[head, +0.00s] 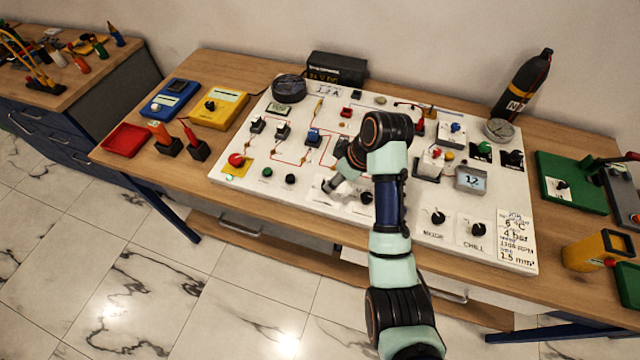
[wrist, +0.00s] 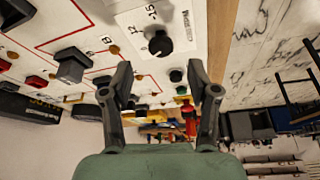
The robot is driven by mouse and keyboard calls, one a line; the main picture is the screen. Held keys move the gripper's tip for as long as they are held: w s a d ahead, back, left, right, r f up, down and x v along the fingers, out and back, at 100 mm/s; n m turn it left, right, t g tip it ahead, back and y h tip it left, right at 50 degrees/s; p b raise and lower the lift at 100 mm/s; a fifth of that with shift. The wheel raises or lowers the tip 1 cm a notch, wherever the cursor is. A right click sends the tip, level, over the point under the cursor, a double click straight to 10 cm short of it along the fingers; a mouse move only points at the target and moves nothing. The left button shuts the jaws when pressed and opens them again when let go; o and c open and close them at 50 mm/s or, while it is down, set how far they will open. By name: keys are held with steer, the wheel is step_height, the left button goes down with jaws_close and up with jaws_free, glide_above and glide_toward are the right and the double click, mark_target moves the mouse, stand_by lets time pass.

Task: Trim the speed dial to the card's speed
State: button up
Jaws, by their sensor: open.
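The job card (head: 517,241) is at the right end of the white panel. It shows 5 °C, 4 bar, an rpm line too small to read surely, and a mm line. Two black knobs (head: 437,217) and (head: 478,229) sit beside it; the right one is labelled CHILL, the left label looks like MOTOR. I cannot tell which dial is speed. My gripper (head: 335,184) is low over the panel's front middle, left of another black knob (head: 367,197). In the wrist view my gripper (wrist: 160,78) is open and empty, with a black knob (wrist: 160,43) on a scaled white plate beyond its fingertips.
The white panel (head: 330,207) carries several switches and buttons, including a red button (head: 236,160) at left. A red tray (head: 126,140) and a yellow meter (head: 219,107) lie left of it. A black bottle (head: 524,85) stands behind; a green device (head: 570,182) is at right.

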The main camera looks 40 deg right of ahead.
steer(key=b+x, duration=0.1)
steer(key=x, duration=0.4)
steer(key=shift+w+a+f, duration=0.1)
steer(key=shift+f, duration=0.1)
jaws_close()
steer(key=shift+r+m+p, duration=0.3)
steer(key=shift+m+p, duration=0.2)
steer(key=shift+p, duration=0.55)
steer(key=m+h+p, duration=0.1)
steer(key=m+p, duration=0.1)
steer(key=p, duration=0.1)
steer(key=shift+a+r+p, duration=0.1)
steer(key=shift+a+p, duration=0.05)
steer(key=shift+p, duration=0.2)
steer(key=m+h+p, duration=0.1)
steer(key=m+p, duration=0.1)
steer(key=p, duration=0.1)
steer(key=shift+a+m+p, duration=0.1)
steer(key=shift+m+p, duration=0.2)
steer(key=shift+m, duration=0.1)
steer(key=shift+f+m+h+p, duration=0.3)
steer(key=shift+m+h+p, duration=0.1)
steer(key=shift+m+p, duration=0.45)
steer(key=shift+m, duration=0.25)
